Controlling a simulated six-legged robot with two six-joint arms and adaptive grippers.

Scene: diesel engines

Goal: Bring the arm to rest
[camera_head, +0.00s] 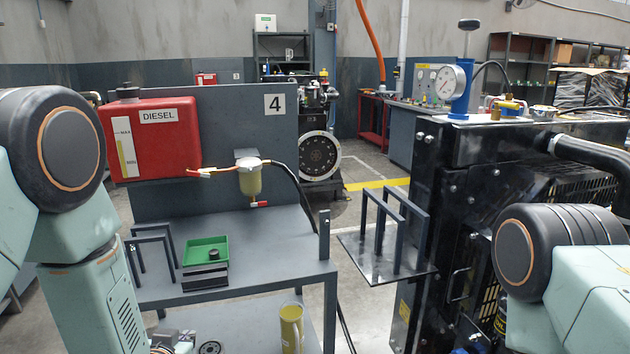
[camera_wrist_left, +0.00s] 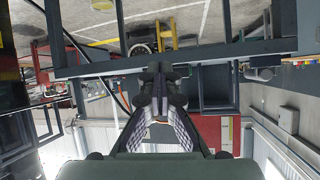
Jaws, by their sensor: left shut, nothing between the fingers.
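My left arm (camera_head: 85,285) comes in from the left in the head view and hangs down in front of the bench's left side. My right arm (camera_head: 575,270) is bent at the right edge in front of the black engine unit. Its gripper is out of sight.
A grey bench (camera_head: 255,245) holds a green tray (camera_head: 206,251). A red diesel tank (camera_head: 150,138) and a fuel filter (camera_head: 249,178) are mounted at its back panel. A yellow jug (camera_head: 291,328) stands below.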

